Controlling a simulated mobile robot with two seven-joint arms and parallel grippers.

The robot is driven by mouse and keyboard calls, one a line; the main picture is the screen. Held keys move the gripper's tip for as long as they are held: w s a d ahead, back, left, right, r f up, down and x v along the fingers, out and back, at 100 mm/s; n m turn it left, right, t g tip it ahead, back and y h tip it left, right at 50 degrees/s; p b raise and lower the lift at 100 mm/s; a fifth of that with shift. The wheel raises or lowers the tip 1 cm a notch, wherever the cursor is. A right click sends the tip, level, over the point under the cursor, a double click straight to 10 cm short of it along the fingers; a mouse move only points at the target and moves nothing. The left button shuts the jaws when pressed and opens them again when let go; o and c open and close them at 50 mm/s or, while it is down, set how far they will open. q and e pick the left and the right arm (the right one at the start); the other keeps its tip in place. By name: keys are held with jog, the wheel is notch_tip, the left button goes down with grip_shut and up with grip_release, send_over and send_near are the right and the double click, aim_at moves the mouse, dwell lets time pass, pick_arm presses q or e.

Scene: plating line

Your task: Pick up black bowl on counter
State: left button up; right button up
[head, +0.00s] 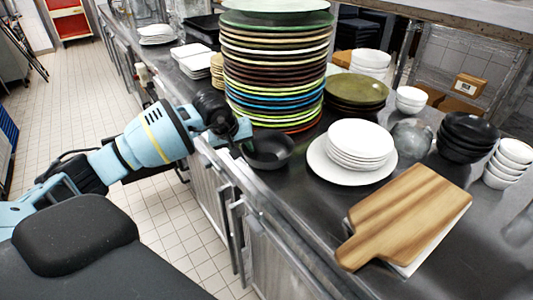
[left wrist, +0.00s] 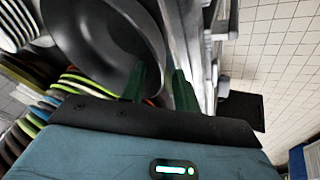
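My left gripper (head: 243,140) is at the bowl's left rim. In the left wrist view its two dark green fingers (left wrist: 160,88) are apart, one over the bowl's inside and the other outside the rim. I cannot tell whether either finger touches the bowl. My right gripper is in neither view.
A tall stack of coloured plates (head: 275,65) stands right behind the bowl. White plates (head: 350,155) are close on its right. A wooden board (head: 405,215), a stack of black bowls (head: 466,137) and white bowls (head: 510,160) lie farther right. Bare counter shows in front of the white plates.

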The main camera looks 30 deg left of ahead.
pick_arm(q)
jog(key=shift+x, duration=0.95)
grip_shut()
jog(key=shift+r, duration=0.15)
